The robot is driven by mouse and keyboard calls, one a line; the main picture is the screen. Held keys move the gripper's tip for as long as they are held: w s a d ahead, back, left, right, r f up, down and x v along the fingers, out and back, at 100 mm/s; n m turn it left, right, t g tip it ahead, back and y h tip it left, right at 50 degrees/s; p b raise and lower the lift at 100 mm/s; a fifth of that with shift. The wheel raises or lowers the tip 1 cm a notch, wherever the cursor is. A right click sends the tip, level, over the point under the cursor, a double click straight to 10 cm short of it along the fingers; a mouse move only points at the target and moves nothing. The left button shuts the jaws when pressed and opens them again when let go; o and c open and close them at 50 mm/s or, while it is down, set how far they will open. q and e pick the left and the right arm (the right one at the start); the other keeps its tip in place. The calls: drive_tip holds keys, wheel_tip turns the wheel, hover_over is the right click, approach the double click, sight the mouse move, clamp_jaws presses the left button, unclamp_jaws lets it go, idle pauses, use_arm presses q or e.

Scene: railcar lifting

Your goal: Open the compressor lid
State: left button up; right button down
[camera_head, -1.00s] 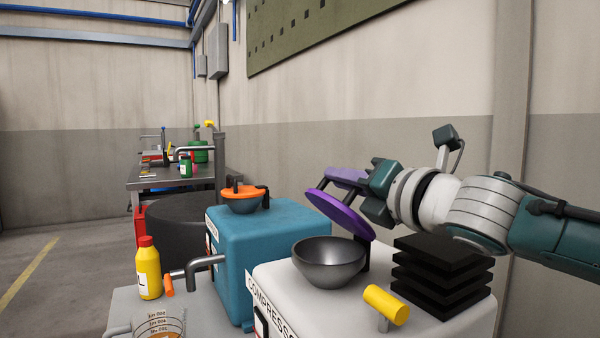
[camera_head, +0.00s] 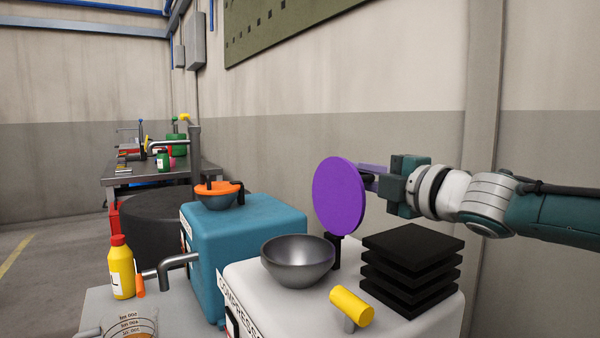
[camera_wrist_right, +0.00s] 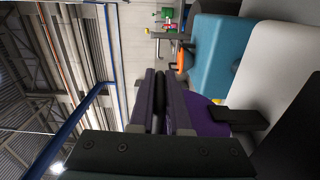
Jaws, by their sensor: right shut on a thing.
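The compressor (camera_head: 250,282) is a white box at the front right with a dark round bowl (camera_head: 299,262) on its top. Its purple lid (camera_head: 339,196) stands nearly upright behind the bowl on a black hinge, so the bowl's mouth is uncovered. My right gripper (camera_head: 372,178) comes in from the right behind the lid and is shut on its handle, which the lid mostly hides. In the right wrist view the fingers (camera_wrist_right: 160,90) close around a dark bar, with the purple lid (camera_wrist_right: 207,118) beside them. My left gripper is not in view.
Black stacked fins (camera_head: 412,262) and a yellow-ended handle (camera_head: 351,306) stand on the compressor. A blue box (camera_head: 245,240) with an orange-lidded bowl (camera_head: 219,190) is to the left. A yellow bottle (camera_head: 121,268) stands further left.

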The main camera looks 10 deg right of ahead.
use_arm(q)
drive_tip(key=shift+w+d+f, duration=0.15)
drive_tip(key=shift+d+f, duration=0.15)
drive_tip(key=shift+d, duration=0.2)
use_arm(e)
drive_tip(key=shift+w+d+f, duration=0.2)
drive_tip(key=shift+d+f, duration=0.2)
drive_tip(key=shift+d, duration=0.2)
drive_tip(key=c, duration=0.9)
unclamp_jaws()
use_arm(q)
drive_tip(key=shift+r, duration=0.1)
use_arm(e)
drive_tip(key=shift+s+d, duration=0.1)
drive_tip(key=shift+s, duration=0.25)
drive_tip(key=p+v, duration=0.1)
drive_tip(key=v, duration=0.6)
drive_tip(key=shift+s+d+p, duration=0.1)
drive_tip(key=shift+s+p, duration=0.15)
drive_tip(key=shift+p, duration=0.05)
drive_tip(key=shift+v, duration=0.8)
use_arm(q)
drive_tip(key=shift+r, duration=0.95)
